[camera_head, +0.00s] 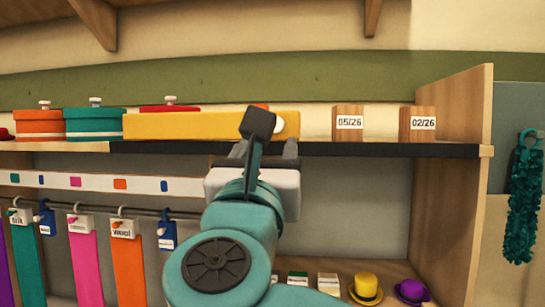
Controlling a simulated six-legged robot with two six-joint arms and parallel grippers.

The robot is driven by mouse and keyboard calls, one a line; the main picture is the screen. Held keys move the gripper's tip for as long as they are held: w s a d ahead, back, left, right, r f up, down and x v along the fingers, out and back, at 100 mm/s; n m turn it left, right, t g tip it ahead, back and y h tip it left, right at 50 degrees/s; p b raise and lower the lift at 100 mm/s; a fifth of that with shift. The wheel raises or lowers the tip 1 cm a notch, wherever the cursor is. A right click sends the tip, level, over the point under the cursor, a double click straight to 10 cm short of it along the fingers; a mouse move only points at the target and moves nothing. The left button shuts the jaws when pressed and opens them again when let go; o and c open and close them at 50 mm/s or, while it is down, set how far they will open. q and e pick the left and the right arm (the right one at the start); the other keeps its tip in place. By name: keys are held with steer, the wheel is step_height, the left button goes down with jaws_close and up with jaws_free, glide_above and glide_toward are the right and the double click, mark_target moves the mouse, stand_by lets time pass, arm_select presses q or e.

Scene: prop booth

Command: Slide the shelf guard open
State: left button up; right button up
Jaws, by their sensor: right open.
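The shelf guard is a long yellow bar (185,126) along the front of the upper shelf (380,151), in front of lidded round boxes. A pale round knob (279,126) shows near its right end, partly hidden by my gripper. My right gripper (274,136) is open at the right part of the guard, with one dark finger in front of the bar and the knob just right of that finger. I cannot tell whether it touches the knob. My left gripper is not in view.
An orange box (40,123) and a teal box (95,121) stand left on the shelf. Wooden blocks marked 05/26 (348,123) and 02/26 (418,124) stand right of the guard. Coloured ribbons hang from a rail (110,208) below. Small hats (366,287) sit lower right.

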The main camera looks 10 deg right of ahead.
steer(key=b+v, duration=0.2)
steer(key=v, duration=0.5)
steer(key=shift+s, duration=0.25)
